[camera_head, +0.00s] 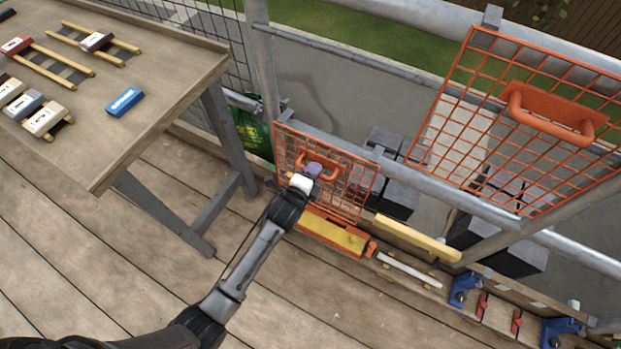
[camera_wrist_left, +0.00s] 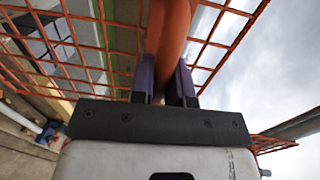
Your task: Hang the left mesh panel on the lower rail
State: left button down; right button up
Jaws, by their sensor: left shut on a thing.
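The left mesh panel (camera_head: 352,182) is a small orange grid with an orange handle (camera_head: 335,173). It stands upright against the lower rail (camera_head: 400,172) in the head view; whether its top is hooked on the rail I cannot tell. My left gripper (camera_head: 313,172) is at the panel's handle. In the left wrist view the left gripper's fingers (camera_wrist_left: 165,82) are shut on the orange handle (camera_wrist_left: 172,40), with the mesh (camera_wrist_left: 85,45) spreading behind it. My right gripper is not in view.
A larger orange mesh panel (camera_head: 480,110) with a handle hangs at the upper right. A wooden table (camera_head: 150,100) with tools and a blue block (camera_head: 125,102) stands at left. Yellow and orange pieces (camera_head: 333,233) and blue clamps (camera_head: 462,290) line the deck edge. The plank deck (camera_head: 110,270) is clear.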

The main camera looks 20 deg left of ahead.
pick_arm(q)
jog(key=f+b, duration=0.1)
jog(key=w+f+b, duration=0.2)
jog(key=f, duration=0.1)
jog(key=shift+w+d, duration=0.1)
jog(key=shift+w, duration=0.15)
dwell(0.5)
dwell(0.4)
jog(key=c, duration=1)
grip_release()
jog(key=shift+f, duration=0.1)
jog(key=shift+s+a+r+p, duration=0.3)
jog(key=shift+s+p, duration=0.7)
jog(key=shift+s, duration=1.25)
jog(key=shift+s+a+r+p, duration=0.1)
jog(key=shift+s+r+p, duration=0.65)
jog(key=shift+s, duration=1.55)
jog(key=shift+s+a+r+p, duration=0.15)
jog(key=shift+s+p, duration=1.1)
jog(key=shift+s, duration=1)
